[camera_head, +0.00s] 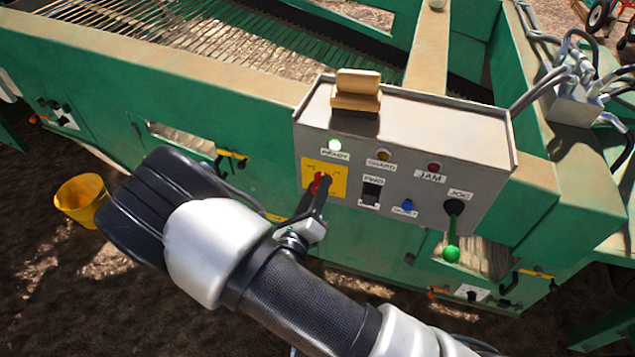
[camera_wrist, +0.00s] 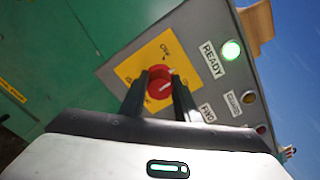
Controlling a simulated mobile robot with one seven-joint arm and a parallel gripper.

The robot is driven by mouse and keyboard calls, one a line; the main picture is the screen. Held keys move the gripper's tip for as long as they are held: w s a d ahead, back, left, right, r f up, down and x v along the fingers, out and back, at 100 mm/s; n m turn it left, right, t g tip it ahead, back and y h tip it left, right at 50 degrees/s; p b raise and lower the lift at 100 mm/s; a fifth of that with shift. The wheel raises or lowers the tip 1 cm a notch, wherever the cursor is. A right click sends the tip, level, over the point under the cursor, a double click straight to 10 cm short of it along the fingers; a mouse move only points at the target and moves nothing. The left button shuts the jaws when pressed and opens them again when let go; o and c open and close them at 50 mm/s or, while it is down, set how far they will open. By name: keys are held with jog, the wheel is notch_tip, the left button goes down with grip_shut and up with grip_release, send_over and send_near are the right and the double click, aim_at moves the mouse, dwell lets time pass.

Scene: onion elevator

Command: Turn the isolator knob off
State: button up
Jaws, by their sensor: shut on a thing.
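The isolator knob (camera_head: 320,182) is red and sits on a yellow plate (camera_head: 338,184) at the left of the grey control box (camera_head: 470,150). In the wrist view the knob (camera_wrist: 160,84) shows between my two fingers, on the yellow plate (camera_wrist: 128,72). My gripper (camera_head: 316,196) is at the knob in the head view, and in the wrist view my gripper (camera_wrist: 159,92) is shut on the knob, one finger on each side. The fingers hide part of the plate's lettering, so I cannot read the knob's setting for sure.
A green READY lamp (camera_head: 334,145) is lit above the plate. A wooden block (camera_head: 357,90) sits on the box. A yellow bucket (camera_head: 82,200) stands left.

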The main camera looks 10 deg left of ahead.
jog(key=n+p, duration=0.2)
jog(key=n, duration=0.2)
jog(key=shift+n, duration=0.3)
jog(key=shift+f+n+p, duration=0.1)
jog(key=shift+n+p, duration=0.8)
jog(key=shift+n, duration=1)
jog(key=o, duration=1)
jog(key=shift+o, duration=0.2)
jog(key=s+a, duration=0.1)
jog(key=s, duration=1.6)
jog(key=shift+s+a+b, duration=0.2)
jog(key=shift+b, duration=0.15)
